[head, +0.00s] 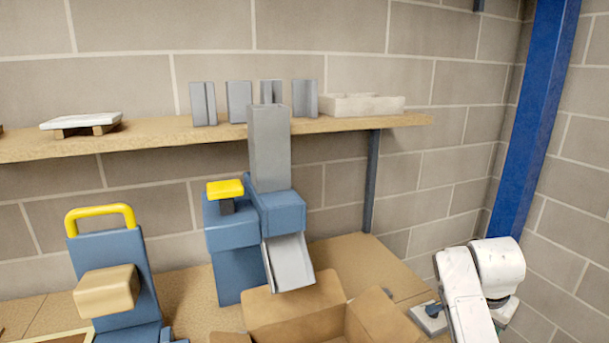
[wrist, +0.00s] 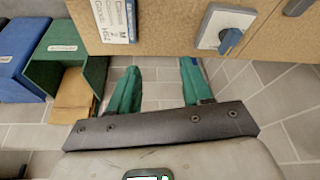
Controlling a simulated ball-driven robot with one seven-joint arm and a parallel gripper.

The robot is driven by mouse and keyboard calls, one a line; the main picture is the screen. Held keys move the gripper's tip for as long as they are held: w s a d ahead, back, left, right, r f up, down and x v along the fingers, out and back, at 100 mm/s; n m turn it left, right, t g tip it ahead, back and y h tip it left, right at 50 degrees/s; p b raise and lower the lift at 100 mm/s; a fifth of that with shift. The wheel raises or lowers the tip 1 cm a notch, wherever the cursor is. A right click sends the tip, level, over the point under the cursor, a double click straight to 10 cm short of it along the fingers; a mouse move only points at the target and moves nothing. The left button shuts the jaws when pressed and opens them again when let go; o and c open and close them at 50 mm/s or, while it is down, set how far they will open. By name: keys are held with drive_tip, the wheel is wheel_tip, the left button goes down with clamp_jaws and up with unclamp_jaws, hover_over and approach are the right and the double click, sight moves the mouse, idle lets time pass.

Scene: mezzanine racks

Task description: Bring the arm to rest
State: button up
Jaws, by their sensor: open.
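My white arm (head: 475,290) is folded at the lower right in the head view. My gripper is out of that view. In the wrist view my gripper (wrist: 160,66) has two green fingers spread well apart, with nothing between them. The fingers point toward a wooden bench panel (wrist: 165,25) and are over grey floor tiles.
Green (wrist: 65,60) and blue (wrist: 22,60) bins stand left. An open cardboard box (head: 295,315), a blue machine (head: 235,240) and a shelf (head: 150,138) show ahead.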

drive_tip(key=s+a+f+n, duration=0.1)
drive_tip(key=s+a+f, duration=0.1)
drive_tip(key=s+f, duration=0.1)
drive_tip(key=s+a+f+n+t+y, duration=0.1)
drive_tip(key=s+a+f+n, duration=0.1)
drive_tip(key=s+a+f, duration=0.1)
drive_tip(key=s+a+f+n, duration=0.2)
drive_tip(key=s+f, duration=0.2)
drive_tip(key=s, duration=0.2)
drive_tip(key=shift+s+a+f+y, duration=0.15)
drive_tip(key=shift+a+f+y, duration=0.05)
drive_tip(key=shift+a+y, duration=0.1)
drive_tip(key=s+a+n+t+y, duration=0.1)
drive_tip(key=s+a+n, duration=0.15)
drive_tip(key=s, duration=0.65)
drive_tip(key=s+a+n+t+y, duration=0.1)
drive_tip(key=s+a+n, duration=0.15)
drive_tip(key=s, duration=0.55)
drive_tip(key=s+f+g+b, duration=0.2)
drive_tip(key=s+f+b, duration=0.3)
drive_tip(key=f, duration=0.3)
drive_tip(key=s+d+f+g+b, duration=0.1)
drive_tip(key=s+f+g+b, duration=0.1)
drive_tip(key=s+f+b, duration=0.3)
wheel_tip(320, 180, down, 3)
drive_tip(key=shift+s+d+f+h, duration=0.1)
drive_tip(key=shift+s+d+h, duration=0.15)
drive_tip(key=shift+s, duration=0.45)
